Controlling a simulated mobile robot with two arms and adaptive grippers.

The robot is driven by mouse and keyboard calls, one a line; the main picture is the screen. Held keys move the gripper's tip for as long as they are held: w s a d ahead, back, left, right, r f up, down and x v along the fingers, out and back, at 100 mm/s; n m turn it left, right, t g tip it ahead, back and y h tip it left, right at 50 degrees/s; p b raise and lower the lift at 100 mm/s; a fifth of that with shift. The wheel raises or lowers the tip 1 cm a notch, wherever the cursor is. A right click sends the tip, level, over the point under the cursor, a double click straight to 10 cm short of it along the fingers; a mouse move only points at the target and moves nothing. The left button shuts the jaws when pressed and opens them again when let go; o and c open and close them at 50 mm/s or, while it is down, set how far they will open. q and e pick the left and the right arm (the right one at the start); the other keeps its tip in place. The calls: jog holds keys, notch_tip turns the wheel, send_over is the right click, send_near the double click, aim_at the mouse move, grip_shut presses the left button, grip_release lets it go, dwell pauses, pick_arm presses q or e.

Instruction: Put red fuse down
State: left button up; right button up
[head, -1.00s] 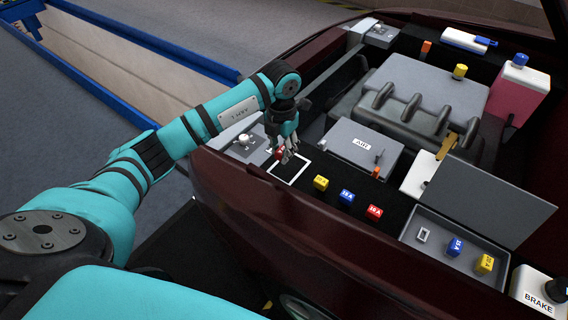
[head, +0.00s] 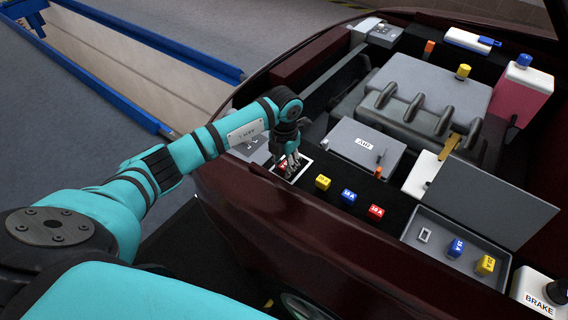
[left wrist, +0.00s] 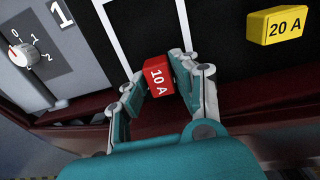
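The red fuse (head: 283,164), marked 10 A, is between the fingertips of my left gripper (head: 289,164). In the left wrist view the red fuse (left wrist: 159,77) shows its label, with one finger on each side, and the left gripper (left wrist: 157,76) appears shut on it. It is at the white-outlined square (left wrist: 184,25) on the black strip, near its front side. I cannot tell whether the fuse touches the surface. My right gripper is not in view.
A yellow fuse (head: 323,182), a blue fuse (head: 348,196) and another red fuse (head: 376,211) stand in a row to the right. A grey panel with a knob (left wrist: 20,55) is left of the square. An open fuse box (head: 455,243) is farther right.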

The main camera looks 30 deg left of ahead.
aim_at(284, 165)
pick_arm(q)
jog(key=o, duration=0.3)
jog(key=shift+r, duration=0.5)
notch_tip(284, 165, up, 12)
jog(key=b, duration=0.1)
jog(key=shift+f, duration=0.2)
